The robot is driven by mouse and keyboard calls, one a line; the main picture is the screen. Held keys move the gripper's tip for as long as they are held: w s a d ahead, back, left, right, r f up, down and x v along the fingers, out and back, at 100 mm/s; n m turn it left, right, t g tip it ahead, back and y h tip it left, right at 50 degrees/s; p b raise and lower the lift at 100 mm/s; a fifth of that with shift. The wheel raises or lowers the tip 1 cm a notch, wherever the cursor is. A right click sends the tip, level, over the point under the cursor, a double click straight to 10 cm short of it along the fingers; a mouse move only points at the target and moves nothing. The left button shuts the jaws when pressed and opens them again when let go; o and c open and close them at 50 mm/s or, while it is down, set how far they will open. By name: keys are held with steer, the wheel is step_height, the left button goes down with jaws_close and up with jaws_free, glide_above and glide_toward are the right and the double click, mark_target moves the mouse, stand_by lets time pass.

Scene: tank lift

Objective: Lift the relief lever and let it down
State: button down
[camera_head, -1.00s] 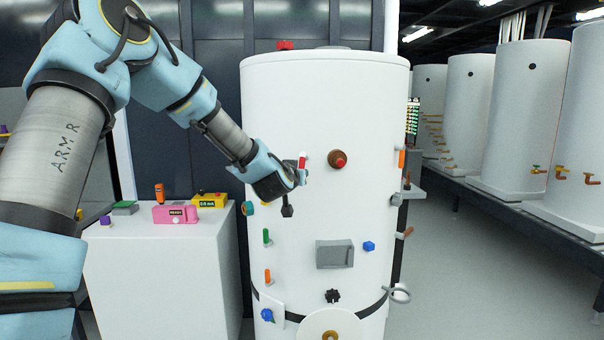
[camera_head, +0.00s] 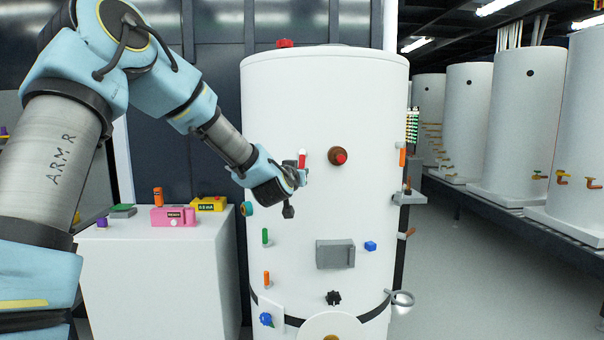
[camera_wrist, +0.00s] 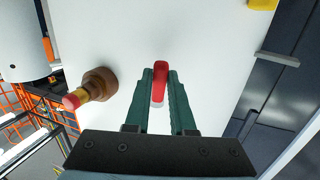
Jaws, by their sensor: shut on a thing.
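The white tank (camera_head: 290,110) stands upright in the middle of the head view. My gripper (camera_head: 302,168) is at the upper front of the tank, left of a brown round fitting with a red tip (camera_head: 338,156). In the wrist view my gripper (camera_wrist: 160,90) has its two green fingers shut on a red lever (camera_wrist: 160,72). The lever's red end also shows above the gripper in the head view (camera_head: 302,158). The lever's base is hidden by the fingers. The brown fitting (camera_wrist: 97,84) stands apart, left of the fingers in the wrist view.
Several small handles and knobs stick out of the tank, such as a green one (camera_head: 265,236) and a blue one (camera_head: 370,246). A grey box (camera_head: 335,254) is lower on its front. A white cabinet (camera_head: 160,280) with a pink device (camera_head: 172,216) stands at left.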

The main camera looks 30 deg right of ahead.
steer(key=shift+w+d+f+t+h+b, duration=0.3)
steer(key=shift+t+h+b, duration=0.25)
steer(key=shift+b, duration=2.25)
steer(key=shift+w+d+f+t+h+b, duration=0.15)
steer(key=shift+f+t+h+b, duration=0.3)
steer(key=shift+b, duration=2.3)
steer(key=c, duration=1.1)
jaws_free()
steer(key=shift+r, duration=0.2)
steer(key=shift+c, duration=0.2)
steer(key=o, duration=0.5)
steer(key=shift+f, duration=0.1)
steer(key=shift+a, duration=0.1)
steer(key=r+b+v, duration=0.1)
steer(key=b+v, duration=0.1)
steer(key=v, duration=0.5)
steer(key=shift+s+a+b, duration=0.3)
steer(key=shift+s+b, duration=0.1)
steer(key=shift+r, duration=0.1)
